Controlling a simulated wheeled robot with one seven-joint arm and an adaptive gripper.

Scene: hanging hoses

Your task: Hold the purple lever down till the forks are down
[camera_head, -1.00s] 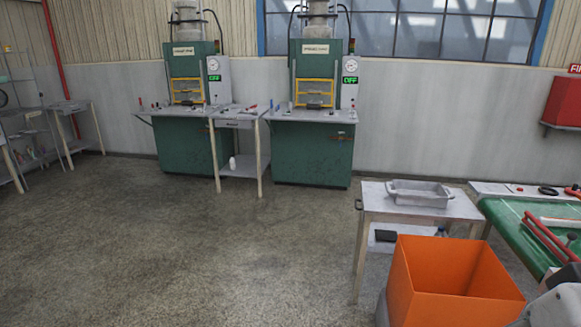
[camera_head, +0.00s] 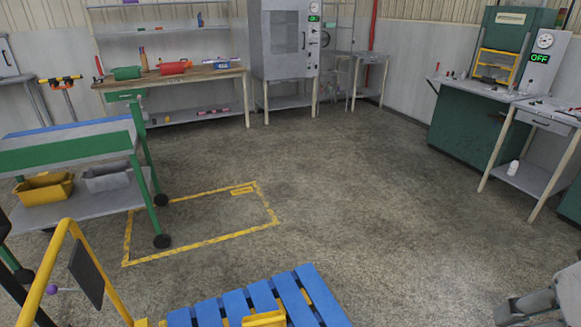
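A small purple knob (camera_head: 52,290), which looks like the end of the purple lever, shows at the lower left, beside a yellow tubular frame (camera_head: 50,262) with a dark panel (camera_head: 87,272). A blue slatted pallet (camera_head: 290,297) is at the bottom edge, with yellow parts (camera_head: 263,319) showing at and between its slats. I cannot tell whether these are the forks, or how high the forks are. Only a grey piece of my arm (camera_head: 540,303) shows at the lower right, well away from the knob. My gripper's fingers are not visible.
A green-topped trolley (camera_head: 70,152) with a yellow bin (camera_head: 43,187) stands at the left. A yellow floor outline (camera_head: 205,242) lies beside it. A workbench (camera_head: 170,82) and grey oven (camera_head: 285,45) stand behind; a green press (camera_head: 470,135) stands right. The middle floor is clear.

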